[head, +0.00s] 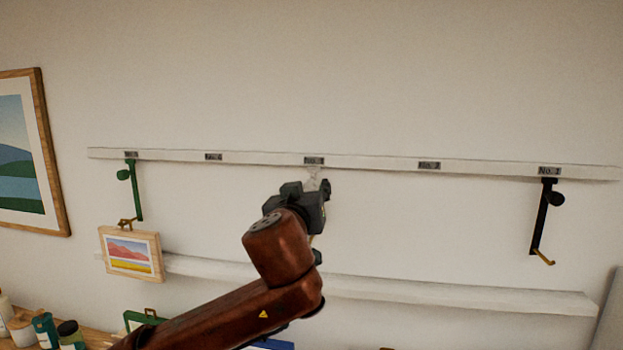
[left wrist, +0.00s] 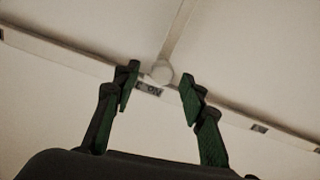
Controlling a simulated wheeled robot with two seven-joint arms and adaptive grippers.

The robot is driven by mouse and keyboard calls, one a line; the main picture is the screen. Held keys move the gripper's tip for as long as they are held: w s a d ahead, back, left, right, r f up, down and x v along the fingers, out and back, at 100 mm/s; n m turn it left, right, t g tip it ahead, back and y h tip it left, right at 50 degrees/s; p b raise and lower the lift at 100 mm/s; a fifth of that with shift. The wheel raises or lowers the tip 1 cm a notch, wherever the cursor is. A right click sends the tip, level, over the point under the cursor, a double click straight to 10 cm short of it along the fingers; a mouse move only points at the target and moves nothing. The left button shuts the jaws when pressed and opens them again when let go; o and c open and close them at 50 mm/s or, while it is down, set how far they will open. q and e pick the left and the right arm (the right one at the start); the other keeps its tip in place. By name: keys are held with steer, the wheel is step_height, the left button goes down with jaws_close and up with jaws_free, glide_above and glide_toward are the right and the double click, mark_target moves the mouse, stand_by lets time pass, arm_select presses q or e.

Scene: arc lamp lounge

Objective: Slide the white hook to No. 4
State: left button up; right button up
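The white hook (head: 313,180) hangs from the white wall rail (head: 370,162) at the middle label (head: 314,160), which seems to read No. 3. Its lower part is mostly hidden behind my left gripper (head: 308,192). In the left wrist view, the hook's round white knob (left wrist: 162,72) lies between the spread fingertips of the left gripper (left wrist: 160,85), with a gap on each side. The hook's stem (left wrist: 180,30) runs up from the knob there. The label left of the middle one (head: 213,157) is blurred, seemingly No. 4, with no hook under it. My right gripper is out of view.
A green hook (head: 138,195) holds a small framed picture (head: 131,253) at the rail's left. A black hook (head: 543,215) hangs at No. 1 on the right. A white ledge (head: 440,290) runs below. The rail is clear between the green and white hooks.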

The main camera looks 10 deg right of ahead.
mark_target(310, 187)
arm_select(q)
steer(key=p+x, duration=0.1)
steer(key=x, duration=0.2)
steer(key=shift+w+f, duration=0.1)
steer(key=shift+w, duration=0.15)
steer(key=c, duration=0.4)
steer(key=shift+c, duration=1.3)
jaws_close()
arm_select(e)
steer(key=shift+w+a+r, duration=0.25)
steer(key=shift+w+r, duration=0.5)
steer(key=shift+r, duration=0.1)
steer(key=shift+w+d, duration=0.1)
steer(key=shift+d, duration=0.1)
